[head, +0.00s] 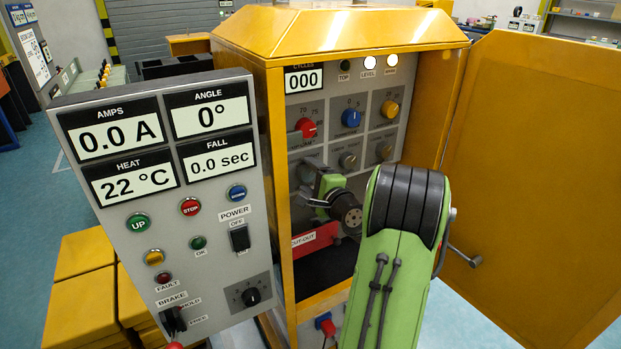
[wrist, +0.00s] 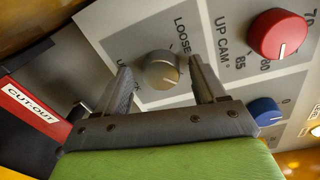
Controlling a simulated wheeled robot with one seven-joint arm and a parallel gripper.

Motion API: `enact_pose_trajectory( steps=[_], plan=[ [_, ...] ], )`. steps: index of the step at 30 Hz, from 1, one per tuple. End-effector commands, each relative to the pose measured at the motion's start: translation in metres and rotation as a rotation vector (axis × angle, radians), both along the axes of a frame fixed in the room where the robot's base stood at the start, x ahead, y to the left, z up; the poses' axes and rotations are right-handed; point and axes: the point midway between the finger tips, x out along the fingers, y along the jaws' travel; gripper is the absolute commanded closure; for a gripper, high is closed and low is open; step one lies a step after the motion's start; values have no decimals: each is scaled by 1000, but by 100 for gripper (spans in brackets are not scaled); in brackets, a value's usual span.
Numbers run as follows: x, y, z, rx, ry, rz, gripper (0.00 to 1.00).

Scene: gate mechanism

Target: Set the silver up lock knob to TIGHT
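The silver up lock knob (wrist: 162,70) sits on the grey panel beside the word LOOSE in the wrist view. Its pale mark appears to point toward the LOOSE side; the TIGHT label is not readable. My gripper (wrist: 160,80) is open, with one finger on each side of the knob. Gaps show between the fingers and the knob, and I cannot tell how deep the fingertips are. In the head view my gripper (head: 308,192) is at the lower left of the cabinet panel, and it hides the up lock knob.
The red UP CAM knob (wrist: 278,35) and blue knob (wrist: 265,111) are close by. Two more silver knobs (head: 348,160) (head: 384,150) sit to the right. The red CUT-OUT bar (head: 316,239) is below my gripper. The open yellow door (head: 540,160) stands right of my arm.

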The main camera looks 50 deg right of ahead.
Motion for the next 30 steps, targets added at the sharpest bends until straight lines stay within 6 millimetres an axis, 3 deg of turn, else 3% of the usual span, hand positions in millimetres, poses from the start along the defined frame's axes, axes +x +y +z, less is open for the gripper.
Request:
enact_pose_trajectory(
  steps=[5, 8, 21, 30],
  plan=[
    [-1, 0, 1, -1, -1, 0, 30],
    [-12, 3, 0, 0, 1, -3, 30],
    [-128, 39, 7, -2, -1, -10, 30],
    [-150, 47, 10, -2, -1, -1, 30]
  ],
)
